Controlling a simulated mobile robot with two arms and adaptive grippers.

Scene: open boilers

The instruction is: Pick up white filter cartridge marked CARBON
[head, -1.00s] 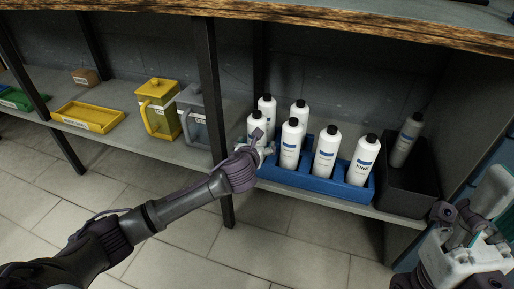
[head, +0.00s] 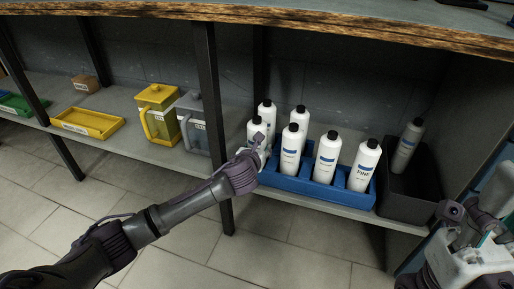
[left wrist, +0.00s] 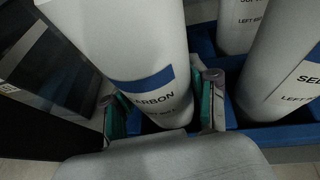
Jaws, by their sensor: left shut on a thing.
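The white filter cartridge (head: 256,127) marked CARBON stands upright at the front left of the blue rack (head: 310,188) in the head view. It has a black cap and a blue band. In the left wrist view the cartridge (left wrist: 125,45) shows "ARBON" below its band, between the teal pads of my left gripper (left wrist: 162,108). My left gripper (head: 260,147) is shut on it; its base still sits down in the rack. My right gripper (head: 468,232) is at the lower right, away from the rack; its fingertips are not clear.
Several similar white cartridges (head: 326,157) stand close by in the rack, one marked FINE (head: 364,166). A black bin (head: 408,197) with a grey cartridge (head: 407,147) is to the right. A dark post (head: 214,110) and a grey jug (head: 193,122) are left; the worktop (head: 300,22) hangs above.

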